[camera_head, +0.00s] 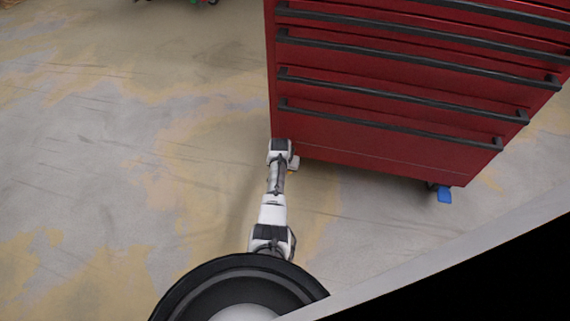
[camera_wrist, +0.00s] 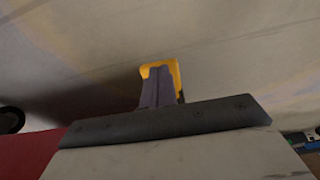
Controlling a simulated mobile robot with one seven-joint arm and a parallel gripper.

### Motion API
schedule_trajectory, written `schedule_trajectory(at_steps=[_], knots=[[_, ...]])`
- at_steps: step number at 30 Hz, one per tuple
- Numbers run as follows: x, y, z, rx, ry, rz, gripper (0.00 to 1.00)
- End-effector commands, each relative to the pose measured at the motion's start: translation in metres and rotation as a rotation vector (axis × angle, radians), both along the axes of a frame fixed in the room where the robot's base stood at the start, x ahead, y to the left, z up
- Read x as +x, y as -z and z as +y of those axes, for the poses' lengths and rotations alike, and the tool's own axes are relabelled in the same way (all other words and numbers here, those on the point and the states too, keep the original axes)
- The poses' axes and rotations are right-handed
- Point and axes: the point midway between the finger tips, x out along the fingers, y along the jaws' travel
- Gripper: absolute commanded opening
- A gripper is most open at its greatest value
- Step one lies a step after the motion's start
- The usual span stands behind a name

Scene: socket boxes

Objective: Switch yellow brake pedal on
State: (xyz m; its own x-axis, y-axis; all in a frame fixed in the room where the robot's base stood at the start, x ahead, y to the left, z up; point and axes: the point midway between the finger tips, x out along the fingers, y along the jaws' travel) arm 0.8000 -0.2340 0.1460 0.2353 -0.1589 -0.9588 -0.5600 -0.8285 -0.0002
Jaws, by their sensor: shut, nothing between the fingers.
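The yellow brake pedal (camera_wrist: 176,70) shows in the wrist view just beyond my fingers, which cover most of it; only its top and right edge are seen. My gripper (camera_wrist: 155,78) is shut and empty, with its dark fingertips overlapping the pedal in the picture. I cannot tell whether they touch it. In the head view my arm reaches to the lower left corner of the red tool cabinet (camera_head: 380,150). There my wrist hides the fingertips and most of the pedal. The pedal's tilt cannot be made out.
The drawers with dark handles are shut. The concrete floor (camera_head: 120,170) to the left is clear. A dark round wheel (camera_wrist: 10,120) shows at the left edge of the wrist view.

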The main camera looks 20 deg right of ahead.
Motion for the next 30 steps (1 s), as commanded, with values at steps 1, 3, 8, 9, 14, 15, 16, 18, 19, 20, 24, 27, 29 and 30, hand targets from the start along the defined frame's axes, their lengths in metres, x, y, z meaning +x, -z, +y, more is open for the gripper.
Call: schedule_trajectory(at_steps=[1, 3, 8, 9, 14, 15, 16, 18, 19, 20, 24, 27, 29, 30], knots=[[0.0, 0.0, 0.0, 0.0, 0.0, 0.0, 0.0], [0.0, 0.0, 0.0, 0.0, 0.0, 0.0, 0.0], [0.0, -0.004, 0.0, 0.0, 0.0, 0.0, 0.0], [0.0, -0.006, 0.0, 0.0, 0.0, 0.0, 0.0], [0.0, -0.014, 0.0, 0.0, 0.0, 0.0, 0.0], [0.0, -0.016, 0.0, 0.0, 0.0, 0.0, 0.0], [0.0, -0.016, 0.0, 0.0, 0.0, 0.0, 0.0], [0.0, -0.017, 0.0, 0.001, 0.0, 0.001, 0.0], [0.0, -0.017, 0.0, 0.001, 0.0, 0.001, 0.0], [0.0, -0.017, 0.0, 0.001, 0.0, 0.001, 0.0], [0.0, -0.016, 0.0, 0.001, 0.0, 0.001, 0.0], [0.0, -0.017, 0.0, 0.0, 0.0, 0.0, 0.0], [0.0, -0.019, 0.0, 0.0, 0.0, 0.0, 0.0], [0.0, -0.022, 0.0, 0.0, 0.0, 0.0, 0.0]])
